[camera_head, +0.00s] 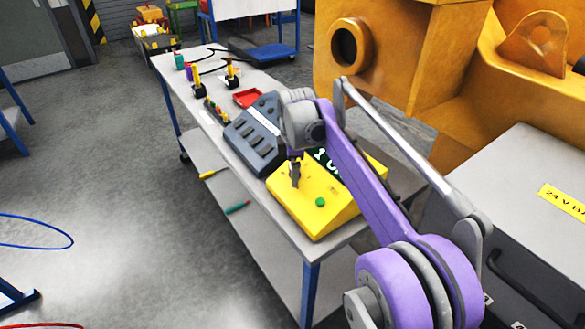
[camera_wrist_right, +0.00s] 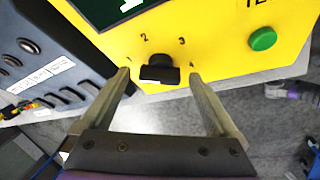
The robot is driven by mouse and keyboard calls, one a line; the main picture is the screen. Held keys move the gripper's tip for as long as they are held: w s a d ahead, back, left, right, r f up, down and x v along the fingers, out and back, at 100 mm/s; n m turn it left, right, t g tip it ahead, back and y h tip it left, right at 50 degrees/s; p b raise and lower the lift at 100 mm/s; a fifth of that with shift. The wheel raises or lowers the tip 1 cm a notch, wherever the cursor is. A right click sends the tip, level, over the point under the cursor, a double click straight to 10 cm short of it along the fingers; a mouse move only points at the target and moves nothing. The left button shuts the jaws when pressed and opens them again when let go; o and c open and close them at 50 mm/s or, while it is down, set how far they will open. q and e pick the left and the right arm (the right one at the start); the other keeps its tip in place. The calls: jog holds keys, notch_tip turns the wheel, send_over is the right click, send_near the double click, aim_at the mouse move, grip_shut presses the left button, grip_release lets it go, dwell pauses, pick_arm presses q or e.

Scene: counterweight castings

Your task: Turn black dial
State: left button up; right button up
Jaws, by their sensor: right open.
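The black dial (camera_wrist_right: 160,70) sits on the sloped face of a yellow box (camera_head: 315,212), with printed numbers around it. In the right wrist view my right gripper (camera_wrist_right: 160,76) is open, its two fingers on either side of the dial with gaps showing. Whether the fingers touch the panel I cannot tell. In the head view my purple right arm reaches down to the box, and my right gripper (camera_head: 295,173) hides the dial there. A green button (camera_wrist_right: 263,39) is to the right of the dial. My left gripper is not in view.
The box stands at the near end of a long grey table (camera_head: 225,160). A dark grey console (camera_head: 255,140) is beside it. A red tray (camera_head: 248,97) and small joystick-like items lie farther along. Large orange machinery (camera_head: 400,60) and a grey cabinet (camera_head: 520,220) stand at the right.

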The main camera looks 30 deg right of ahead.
jog(key=shift+f, duration=0.2)
jog(key=shift+c, duration=0.3)
jog(key=c, duration=1.3)
jog(key=shift+m, duration=0.4)
jog(key=m+t, duration=0.1)
jog(key=m, duration=0.1)
jog(key=m+t+h, duration=0.1)
jog(key=m, duration=0.1)
jog(key=shift+s+a+p, duration=0.15)
jog(key=shift+p, duration=0.15)
jog(key=m+h, duration=0.1)
jog(key=m, duration=0.2)
jog(key=m+t+h, duration=0.1)
jog(key=m, duration=0.2)
jog(key=shift+a+f+h, duration=0.15)
jog(key=shift+a+h, duration=0.05)
jog(key=shift+h, duration=0.2)
jog(key=shift+m, duration=0.3)
